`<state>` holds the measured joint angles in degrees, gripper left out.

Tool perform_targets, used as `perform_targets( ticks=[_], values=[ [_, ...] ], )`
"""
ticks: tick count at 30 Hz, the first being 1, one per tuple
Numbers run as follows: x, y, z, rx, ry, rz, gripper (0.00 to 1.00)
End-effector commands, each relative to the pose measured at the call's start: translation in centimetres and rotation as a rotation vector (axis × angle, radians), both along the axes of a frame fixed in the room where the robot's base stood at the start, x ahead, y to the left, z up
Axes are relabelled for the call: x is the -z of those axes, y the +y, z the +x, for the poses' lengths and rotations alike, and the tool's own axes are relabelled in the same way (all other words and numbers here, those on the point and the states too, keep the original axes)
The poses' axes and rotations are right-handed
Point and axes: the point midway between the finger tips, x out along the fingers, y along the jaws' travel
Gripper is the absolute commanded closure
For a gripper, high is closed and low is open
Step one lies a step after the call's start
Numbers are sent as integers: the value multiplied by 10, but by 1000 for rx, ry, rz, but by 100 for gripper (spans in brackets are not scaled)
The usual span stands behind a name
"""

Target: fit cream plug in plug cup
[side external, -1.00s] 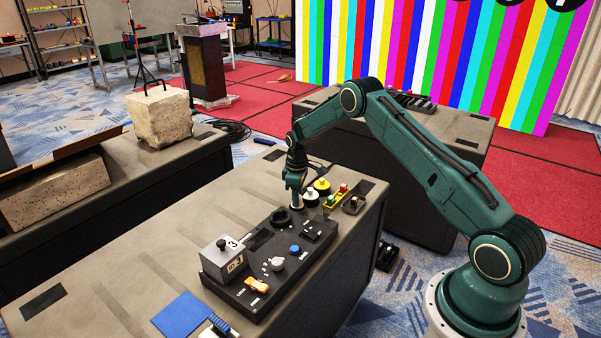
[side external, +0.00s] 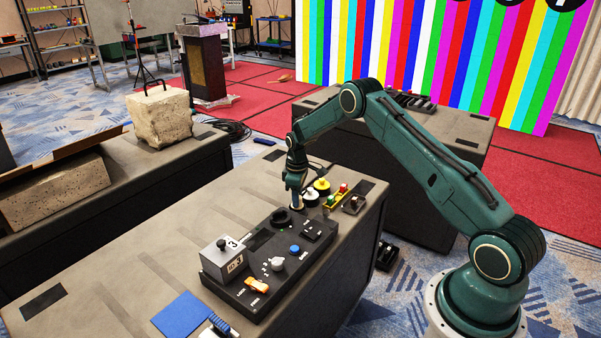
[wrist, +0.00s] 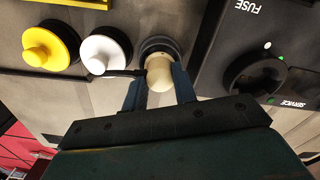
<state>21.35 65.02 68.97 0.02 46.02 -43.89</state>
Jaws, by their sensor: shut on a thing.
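My gripper (side external: 296,203) is lowered over the table just behind the control panel. In the wrist view its two fingers (wrist: 160,90) are shut on a rounded cream plug (wrist: 160,72). A dark round base shows just beyond the plug; I cannot tell whether the plug sits in it or is clear of it. A black round cup (wrist: 255,78) is set in the panel to the right of the plug in the wrist view. In the side view the cup (side external: 281,218) is at the panel's far end, close to my gripper. The cream plug is mostly hidden there.
A white plug (wrist: 103,52) and a yellow plug (wrist: 48,47) with black bases stand beside the cream one. A yellow tray (side external: 337,196) lies behind them. The black panel (side external: 250,290) carries a grey box (side external: 220,259), knobs and an orange switch (side external: 257,285). A thin dark cable runs near the plugs.

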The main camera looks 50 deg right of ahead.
Motion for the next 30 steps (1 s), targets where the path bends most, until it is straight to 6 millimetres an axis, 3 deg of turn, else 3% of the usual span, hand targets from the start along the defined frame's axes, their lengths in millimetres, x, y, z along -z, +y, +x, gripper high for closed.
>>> perform_targets(
  ticks=[7, 8, 11, 17, 19, 30],
  values=[
    [0, 0, 0, 0, 0, 0, 85],
    [0, 0, 0, 0, 0, 0, 67],
    [0, 0, 0, 0, 0, 0, 47],
    [1, 0, 0, 0, 0, 0, 47],
    [1, 0, 0, 0, 0, 0, 36],
    [-2, 0, 0, 0, 0, 0, 36]
  ],
)
